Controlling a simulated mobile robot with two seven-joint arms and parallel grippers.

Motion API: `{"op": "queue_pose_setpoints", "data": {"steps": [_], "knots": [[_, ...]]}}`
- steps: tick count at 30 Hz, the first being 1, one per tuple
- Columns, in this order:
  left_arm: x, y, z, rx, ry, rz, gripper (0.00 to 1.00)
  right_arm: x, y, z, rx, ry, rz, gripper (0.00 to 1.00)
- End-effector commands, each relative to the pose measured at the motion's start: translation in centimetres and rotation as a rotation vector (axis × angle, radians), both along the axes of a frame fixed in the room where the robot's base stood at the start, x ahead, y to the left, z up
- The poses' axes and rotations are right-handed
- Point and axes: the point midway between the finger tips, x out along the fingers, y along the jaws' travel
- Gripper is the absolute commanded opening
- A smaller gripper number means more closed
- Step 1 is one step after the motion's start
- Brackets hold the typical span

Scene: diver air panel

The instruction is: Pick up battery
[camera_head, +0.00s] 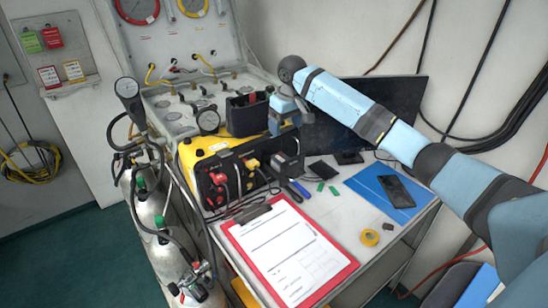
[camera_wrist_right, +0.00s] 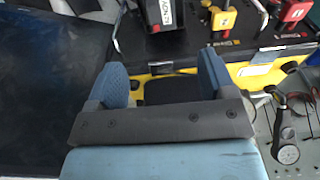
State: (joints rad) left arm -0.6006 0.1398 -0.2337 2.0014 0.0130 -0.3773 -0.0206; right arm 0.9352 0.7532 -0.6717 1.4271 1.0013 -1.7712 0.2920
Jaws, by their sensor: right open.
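A dark block (camera_head: 286,166), which looks like the battery, sits at the right end of the black front panel of the yellow case (camera_head: 203,143). In the right wrist view this block (camera_wrist_right: 172,12) shows at the top edge with a light, lettered label, cut off by the frame. My right gripper (camera_head: 287,118) is above the back right of the case. In the wrist view its two blue fingers (camera_wrist_right: 160,64) stand apart with nothing held; the block lies beyond them. My left gripper is not in view.
Yellow and red plugs (camera_head: 252,164) with cables are beside the block. A dark screen (camera_head: 340,125) stands close to my right gripper. A red clipboard (camera_head: 289,252), a phone (camera_head: 396,190) and yellow tape (camera_head: 370,237) lie on the bench. Gas cylinders (camera_head: 150,207) stand at left.

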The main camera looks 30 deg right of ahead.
Motion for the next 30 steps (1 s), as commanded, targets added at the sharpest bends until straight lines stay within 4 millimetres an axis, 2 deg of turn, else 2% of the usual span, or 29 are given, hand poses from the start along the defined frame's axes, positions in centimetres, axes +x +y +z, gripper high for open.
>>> {"op": "queue_pose_setpoints", "data": {"steps": [6, 12, 20, 27, 30], "knots": [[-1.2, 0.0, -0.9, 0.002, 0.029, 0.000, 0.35, 0.4, 0.1, -3.8, 0.001, 0.005, 0.000, 0.77], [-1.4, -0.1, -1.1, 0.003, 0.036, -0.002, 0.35, 0.8, 0.1, -7.2, 0.000, 0.003, 0.000, 0.77], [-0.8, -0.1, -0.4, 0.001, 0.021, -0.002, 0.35, 1.0, 0.1, -9.2, 0.000, 0.003, 0.000, 0.77], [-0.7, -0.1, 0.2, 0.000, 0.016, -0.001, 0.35, 1.4, 0.3, -12.7, 0.000, 0.002, 0.001, 0.77], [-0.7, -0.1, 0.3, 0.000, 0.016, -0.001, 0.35, 1.5, 0.3, -13.4, 0.000, 0.001, 0.002, 0.77]]}}
